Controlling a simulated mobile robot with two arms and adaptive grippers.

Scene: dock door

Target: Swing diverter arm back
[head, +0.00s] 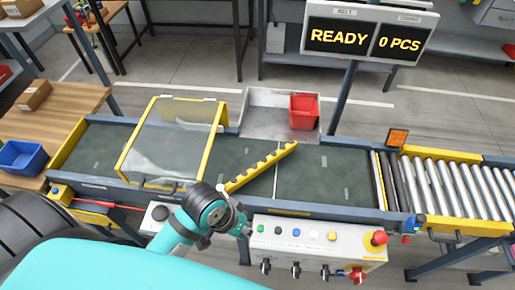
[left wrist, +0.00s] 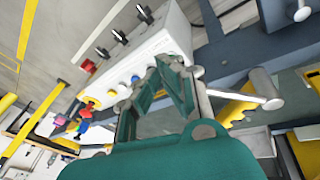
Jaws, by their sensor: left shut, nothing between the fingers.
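The diverter arm (head: 262,167) is a yellow toothed bar lying diagonally across the dark belt (head: 330,165), from the near edge up to the right. Its near end is partly hidden behind my left wrist. My left gripper (head: 244,229) is at the conveyor's near side, by the left end of the control box (head: 315,243). My right gripper is not in view.
A clear guard with a yellow frame (head: 125,160) spans the belt at left. A metal tray (head: 255,120) with a red bin (head: 304,111) adjoins the far side. Rollers (head: 450,187) continue at right. A sign (head: 365,38) reads READY, 0 PCS.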

